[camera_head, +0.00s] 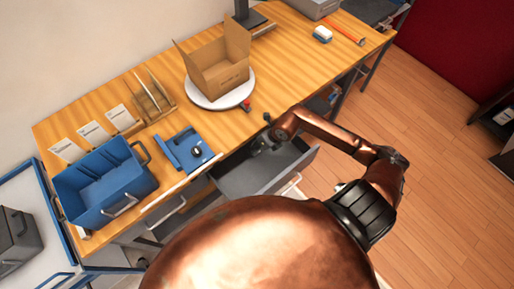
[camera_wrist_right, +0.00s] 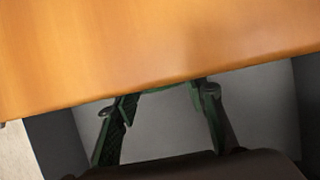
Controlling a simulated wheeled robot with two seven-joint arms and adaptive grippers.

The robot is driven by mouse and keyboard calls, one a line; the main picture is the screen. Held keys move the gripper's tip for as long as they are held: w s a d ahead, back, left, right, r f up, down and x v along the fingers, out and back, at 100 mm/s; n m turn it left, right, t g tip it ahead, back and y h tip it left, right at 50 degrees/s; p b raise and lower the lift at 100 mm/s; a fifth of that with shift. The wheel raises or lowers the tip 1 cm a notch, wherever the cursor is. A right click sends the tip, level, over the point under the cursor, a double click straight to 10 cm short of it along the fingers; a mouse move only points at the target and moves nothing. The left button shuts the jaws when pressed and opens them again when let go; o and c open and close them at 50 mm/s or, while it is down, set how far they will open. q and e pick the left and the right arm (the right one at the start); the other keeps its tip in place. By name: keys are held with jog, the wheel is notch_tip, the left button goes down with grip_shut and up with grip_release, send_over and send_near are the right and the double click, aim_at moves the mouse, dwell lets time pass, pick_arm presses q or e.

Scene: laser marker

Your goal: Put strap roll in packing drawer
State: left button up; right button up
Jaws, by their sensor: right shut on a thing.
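The packing drawer (camera_head: 250,180) is a grey drawer pulled open under the front edge of the workbench. My right gripper (camera_head: 260,144) is over the back part of the drawer, close to the bench edge. In the right wrist view my right gripper (camera_wrist_right: 162,98) has its fingers spread around a dark green curved thing (camera_wrist_right: 168,88), which seems to be the strap roll. Only a thin part of it shows; the bench edge hides the rest. The grey drawer interior (camera_wrist_right: 165,125) shows behind the fingers. My left gripper is not in view.
On the wooden workbench (camera_head: 130,95) stand a blue crate (camera_head: 105,190), a blue fixture (camera_head: 183,150) and an open cardboard box (camera_head: 218,70) on a white turntable (camera_head: 215,102). A small red item (camera_head: 245,105) lies beside it. The bench top overhangs the back of the drawer.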

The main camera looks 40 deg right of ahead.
jog(key=shift+f, duration=0.55)
jog(key=shift+f, duration=0.15)
jog(key=o, duration=1.2)
jog(key=shift+s+d+r, duration=0.15)
jog(key=shift+r, duration=0.4)
jog(key=p+v, duration=0.1)
jog(key=v, duration=1)
